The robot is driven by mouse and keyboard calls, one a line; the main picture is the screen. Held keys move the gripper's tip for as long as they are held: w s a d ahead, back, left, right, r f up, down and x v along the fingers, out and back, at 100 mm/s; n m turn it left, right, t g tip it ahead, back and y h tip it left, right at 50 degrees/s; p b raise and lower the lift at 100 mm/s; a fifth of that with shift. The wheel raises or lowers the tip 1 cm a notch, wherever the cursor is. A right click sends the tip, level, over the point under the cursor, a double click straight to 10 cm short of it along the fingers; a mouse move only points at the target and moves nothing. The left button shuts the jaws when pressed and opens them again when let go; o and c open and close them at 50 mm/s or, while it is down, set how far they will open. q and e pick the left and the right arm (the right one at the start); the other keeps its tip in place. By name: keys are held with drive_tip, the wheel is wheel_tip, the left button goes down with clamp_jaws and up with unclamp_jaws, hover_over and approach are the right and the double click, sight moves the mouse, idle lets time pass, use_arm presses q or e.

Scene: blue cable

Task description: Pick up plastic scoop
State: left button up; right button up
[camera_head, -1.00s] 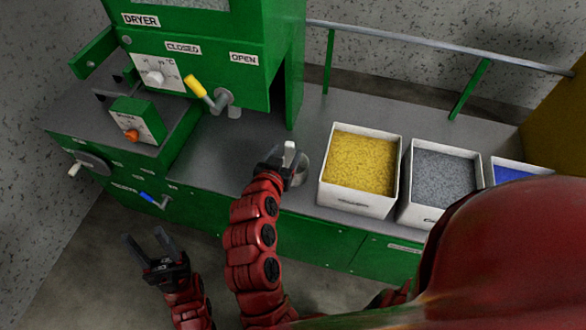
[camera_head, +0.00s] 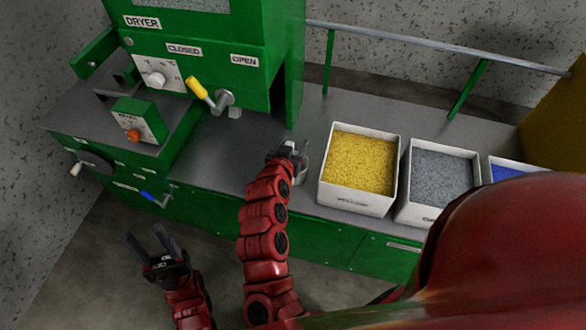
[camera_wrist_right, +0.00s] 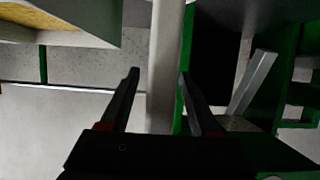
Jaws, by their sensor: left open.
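The plastic scoop (camera_head: 303,163) is a small whitish thing on the counter, left of the yellow bin, partly hidden by my right gripper (camera_head: 287,151). In the right wrist view, a light grey upright bar, seemingly the scoop's handle (camera_wrist_right: 166,50), stands between the two dark fingers of my right gripper (camera_wrist_right: 158,73). The fingers are apart, with a gap on the left of the bar and the right finger close to it; contact is not clear. My left gripper (camera_head: 145,234) is open and empty, low at the left, in front of the counter.
Bins of yellow (camera_head: 358,163), grey (camera_head: 443,180) and blue (camera_head: 510,172) granules stand right of the scoop. The green dryer (camera_head: 190,60) with a yellow-handled lever (camera_head: 199,90) rises at the back left. Grey counter (camera_head: 225,150) left of the scoop is clear. A rail runs behind.

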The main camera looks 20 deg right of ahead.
clamp_jaws()
idle(0.3)
